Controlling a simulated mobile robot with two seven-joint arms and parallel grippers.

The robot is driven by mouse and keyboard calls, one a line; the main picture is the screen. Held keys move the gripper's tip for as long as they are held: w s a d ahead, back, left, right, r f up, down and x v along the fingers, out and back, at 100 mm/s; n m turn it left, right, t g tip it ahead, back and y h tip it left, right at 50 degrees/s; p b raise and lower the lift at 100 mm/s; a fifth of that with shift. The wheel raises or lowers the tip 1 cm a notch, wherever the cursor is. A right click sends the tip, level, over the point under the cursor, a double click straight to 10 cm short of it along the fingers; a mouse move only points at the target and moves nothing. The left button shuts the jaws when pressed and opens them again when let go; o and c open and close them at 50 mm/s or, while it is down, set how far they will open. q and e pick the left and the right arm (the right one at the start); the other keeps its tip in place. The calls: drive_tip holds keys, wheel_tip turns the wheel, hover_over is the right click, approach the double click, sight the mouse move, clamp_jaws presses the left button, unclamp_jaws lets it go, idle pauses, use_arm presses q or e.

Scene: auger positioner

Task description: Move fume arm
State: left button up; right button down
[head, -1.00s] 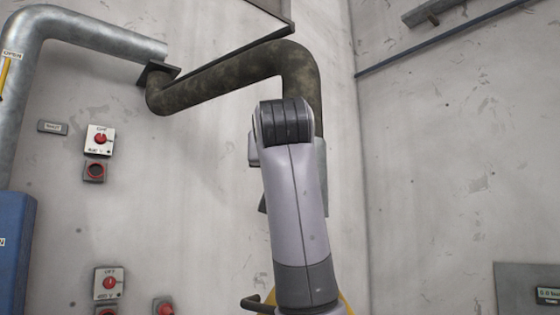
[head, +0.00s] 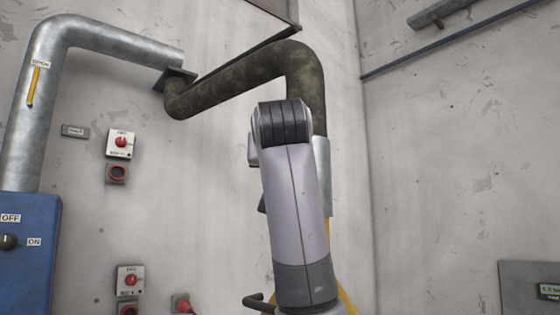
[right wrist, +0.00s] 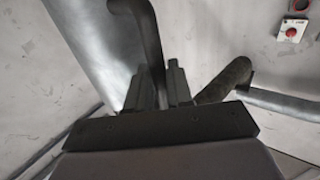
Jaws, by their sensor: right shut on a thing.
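The fume arm (head: 245,78) is a dark mottled pipe. It runs from a bracket at the end of a galvanized duct to an elbow, then bends down behind my arm. Its lower metal part (head: 322,165) is mostly hidden by my arm in the head view. In the right wrist view a wide silvery metal piece (right wrist: 88,40) and a dark curved bar (right wrist: 145,35) are close up. My right gripper (right wrist: 158,82) is shut on this dark bar, which looks like a handle. The mottled pipe also shows there (right wrist: 225,80). My left gripper is not in view.
A galvanized duct (head: 105,38) with a yellow lever (head: 34,86) rises from a blue box (head: 28,262) at the left. Red-knobbed switches (head: 121,142) are on the wall. A grey panel (head: 525,285) is at the lower right. The right wall is mostly bare.

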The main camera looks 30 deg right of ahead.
drive_tip(key=shift+a+r, duration=0.15)
drive_tip(key=shift+a, duration=0.05)
drive_tip(key=c, duration=1.2)
unclamp_jaws()
drive_tip(key=shift+w, duration=0.15)
drive_tip(key=b+v, duration=0.2)
drive_tip(key=v, duration=0.5)
